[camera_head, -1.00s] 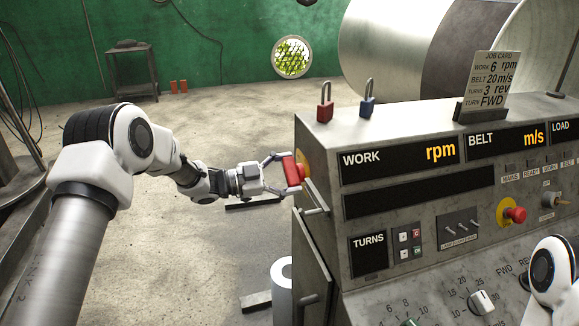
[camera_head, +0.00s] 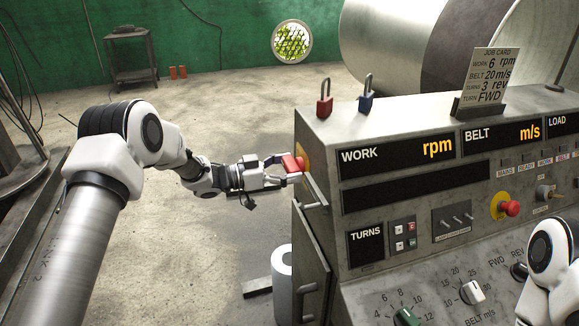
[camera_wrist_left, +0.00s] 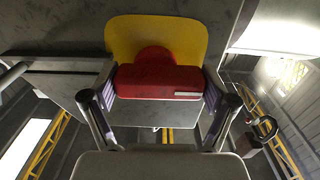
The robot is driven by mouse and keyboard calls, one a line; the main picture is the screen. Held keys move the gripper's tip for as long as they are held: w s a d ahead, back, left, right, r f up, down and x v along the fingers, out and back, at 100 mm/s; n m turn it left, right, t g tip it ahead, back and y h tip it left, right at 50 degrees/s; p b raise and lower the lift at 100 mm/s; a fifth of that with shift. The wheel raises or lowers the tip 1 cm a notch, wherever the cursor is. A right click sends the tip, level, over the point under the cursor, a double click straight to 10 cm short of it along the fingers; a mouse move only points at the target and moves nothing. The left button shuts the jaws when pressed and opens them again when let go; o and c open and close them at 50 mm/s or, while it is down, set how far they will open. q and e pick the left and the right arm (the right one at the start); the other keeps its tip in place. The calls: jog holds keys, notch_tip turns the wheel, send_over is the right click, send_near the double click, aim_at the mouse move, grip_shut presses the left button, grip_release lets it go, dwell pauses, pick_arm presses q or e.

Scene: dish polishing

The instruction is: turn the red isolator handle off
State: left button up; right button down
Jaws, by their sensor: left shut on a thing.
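The red isolator handle (camera_head: 291,163) sits on the left side face of the grey control cabinet, against a yellow backing plate (camera_head: 305,161). My left gripper (camera_head: 280,172) reaches it from the left and is shut on it. In the left wrist view the handle (camera_wrist_left: 158,81) lies crosswise between the two fingers, in front of the yellow plate (camera_wrist_left: 125,35). A pale mark shows near the handle's right end. In the head view the fingers partly hide the handle. My right gripper is out of view; only a part of my right arm shows at the lower right.
The cabinet front carries displays, switches, knobs and a red stop button (camera_head: 511,208). A red padlock (camera_head: 324,105) and a blue padlock (camera_head: 366,103) stand on its top. Below the handle, a door with pull handles (camera_head: 307,289) stands near a white cylinder (camera_head: 282,270).

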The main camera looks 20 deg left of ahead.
pick_arm(q)
jog(key=shift+r, duration=0.15)
jog(key=o, duration=0.9)
jog(key=shift+o, duration=0.2)
jog(key=v, duration=1.1)
jog(key=shift+s+a, duration=0.25)
jog(key=shift+a, duration=0.05)
